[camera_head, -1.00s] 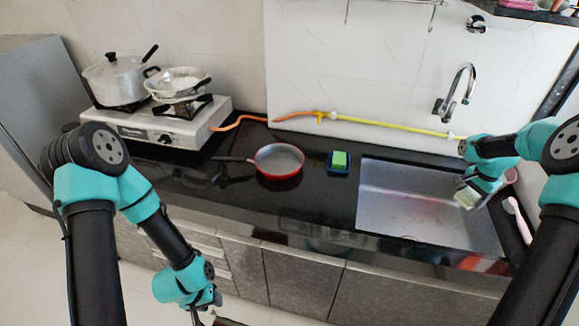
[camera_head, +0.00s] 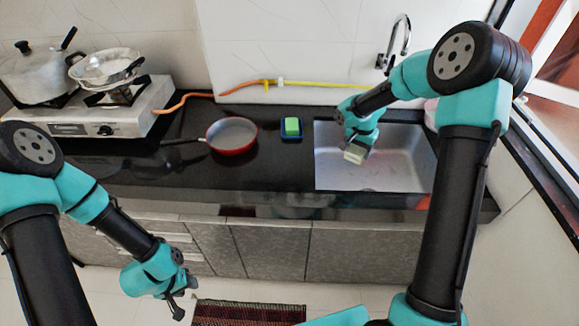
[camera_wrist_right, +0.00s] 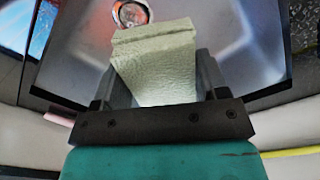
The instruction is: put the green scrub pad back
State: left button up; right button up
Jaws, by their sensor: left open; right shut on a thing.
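A pale green, two-layered block-shaped pad (camera_wrist_right: 155,62) is between the fingers of my right gripper (camera_wrist_right: 155,92), which is shut on it. In the head view the pad (camera_head: 354,155) hangs from my right gripper (camera_head: 359,146) over the sink's left half. A brighter green pad (camera_head: 292,125) sits in a small dark blue holder (camera_head: 291,139) on the counter, left of the sink. My left gripper (camera_head: 181,303) is open and empty, low in front of the cabinets.
The steel sink (camera_head: 390,177) lies below my right gripper, with the tap (camera_head: 394,45) behind it. A red pan (camera_head: 232,137) stands left of the blue holder. A stove (camera_head: 105,112) with pots is further left. Counter between holder and sink is clear.

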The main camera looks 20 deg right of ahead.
jog(key=s+a+n, duration=0.2)
jog(key=s+a, duration=0.1)
jog(key=a, duration=0.6)
jog(key=s+a+f+n, duration=0.1)
jog(key=s+a+n, duration=0.1)
jog(key=a, duration=0.7)
jog(key=s+a+n, duration=0.2)
jog(key=s+a, duration=0.2)
jog(key=a, duration=0.4)
jog(key=shift+s+a+f, duration=0.15)
jog(key=shift+s+a, duration=0.1)
jog(key=shift+a, duration=0.15)
send_over(290, 168)
jog(key=shift+s+f, duration=0.2)
jog(key=shift+f, duration=0.55)
jog(key=shift+w, duration=0.3)
jog(key=shift+f, duration=1.75)
jog(key=shift+f, duration=0.15)
